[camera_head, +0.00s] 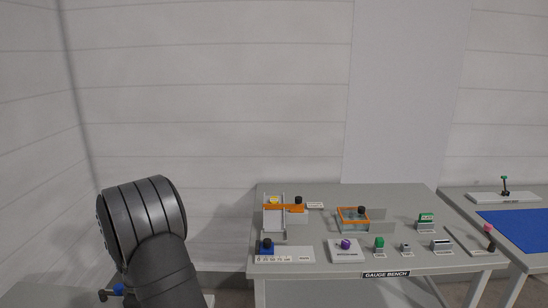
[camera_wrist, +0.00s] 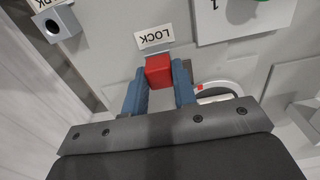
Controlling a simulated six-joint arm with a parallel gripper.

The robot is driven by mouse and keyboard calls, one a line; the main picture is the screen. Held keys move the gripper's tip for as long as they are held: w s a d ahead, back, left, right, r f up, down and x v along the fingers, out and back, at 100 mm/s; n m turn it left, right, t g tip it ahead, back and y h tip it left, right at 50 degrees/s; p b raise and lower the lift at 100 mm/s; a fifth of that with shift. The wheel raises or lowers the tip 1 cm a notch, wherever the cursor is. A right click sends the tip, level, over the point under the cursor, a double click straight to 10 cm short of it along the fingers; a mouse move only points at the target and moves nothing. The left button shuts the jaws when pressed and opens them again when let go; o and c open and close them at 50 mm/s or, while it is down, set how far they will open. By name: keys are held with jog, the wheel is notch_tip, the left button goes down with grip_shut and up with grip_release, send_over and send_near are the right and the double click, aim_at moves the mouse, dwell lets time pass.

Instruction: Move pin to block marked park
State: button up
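The pin shows in the wrist view as a red, square-sided head (camera_wrist: 158,70) just below a white LOCK label (camera_wrist: 154,37), which reads upside down. My gripper (camera_wrist: 160,76) has its two blue fingers on either side of the red head, with no clear gap on either side. The pin's shaft is hidden, so I cannot tell whether it sits in a hole. A grey block (camera_wrist: 68,20) with a dark round hole stands at the upper left of the wrist view, beside a cut-off label ending in RK. In the head view my gripper is out of sight.
In the wrist view, a raised plate (camera_wrist: 245,17) marked 1 lies at the upper right, and a pale ring-shaped part (camera_wrist: 238,87) lies right of the fingers. In the head view, the gauge bench (camera_head: 330,280) holds several small fixtures. A blue mat (camera_head: 520,228) lies far right.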

grip_shut()
jog(key=shift+r, duration=0.15)
jog(key=shift+r, duration=1.85)
jog(key=shift+w, duration=0.1)
jog(key=w+d+r, duration=0.5)
jog(key=w+d, duration=0.2)
jog(key=w, duration=0.2)
jog(key=shift+w+d, duration=0.25)
jog(key=shift+w, duration=0.15)
jog(key=shift+r, duration=0.1)
